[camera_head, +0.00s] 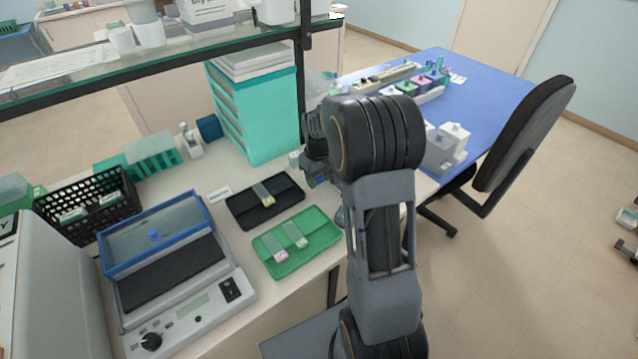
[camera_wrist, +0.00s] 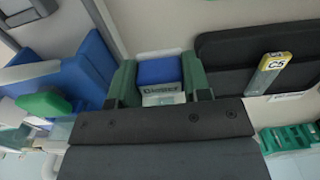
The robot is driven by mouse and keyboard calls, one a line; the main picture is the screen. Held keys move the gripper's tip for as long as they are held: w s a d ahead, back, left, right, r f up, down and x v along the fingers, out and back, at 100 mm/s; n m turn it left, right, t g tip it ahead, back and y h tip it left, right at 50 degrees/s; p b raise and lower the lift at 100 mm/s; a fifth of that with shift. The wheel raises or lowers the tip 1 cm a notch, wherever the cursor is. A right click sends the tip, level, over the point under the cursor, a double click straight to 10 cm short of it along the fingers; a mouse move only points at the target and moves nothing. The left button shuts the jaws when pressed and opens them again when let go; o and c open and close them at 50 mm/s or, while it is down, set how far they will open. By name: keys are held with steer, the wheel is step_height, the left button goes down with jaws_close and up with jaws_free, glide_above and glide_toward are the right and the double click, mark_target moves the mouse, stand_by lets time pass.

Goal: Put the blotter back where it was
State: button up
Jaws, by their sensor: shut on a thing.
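The blotter (camera_wrist: 160,72) shows in the wrist view as a small block with a blue top and a white label. It sits between the two green-tipped fingers of my gripper (camera_wrist: 159,82), which is shut on it. In the head view my gripper (camera_head: 314,178) is at the right end of the bench, partly hidden behind my arm; the blotter cannot be made out clearly there. The black tray (camera_head: 240,217), with a yellow-labelled slide (camera_head: 265,194) on it, lies to the left of my gripper. The slide reads C5 in the wrist view (camera_wrist: 268,76).
A green tray (camera_head: 317,246) with two slides lies in front of the black tray. A teal drawer unit (camera_head: 258,115) stands behind. A blue-lidded heating device (camera_head: 195,318) and a black basket (camera_head: 88,200) are on the left. A glass shelf (camera_head: 200,45) runs above the bench.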

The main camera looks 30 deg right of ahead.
mark_target(318, 185)
steer(key=shift+w+d+f, duration=0.15)
steer(key=shift+w+f, duration=0.05)
steer(key=shift+f, duration=0.15)
steer(key=shift+f+p, duration=0.4)
steer(key=shift+f, duration=1.15)
steer(key=shift+f, duration=0.15)
steer(key=o, duration=0.6)
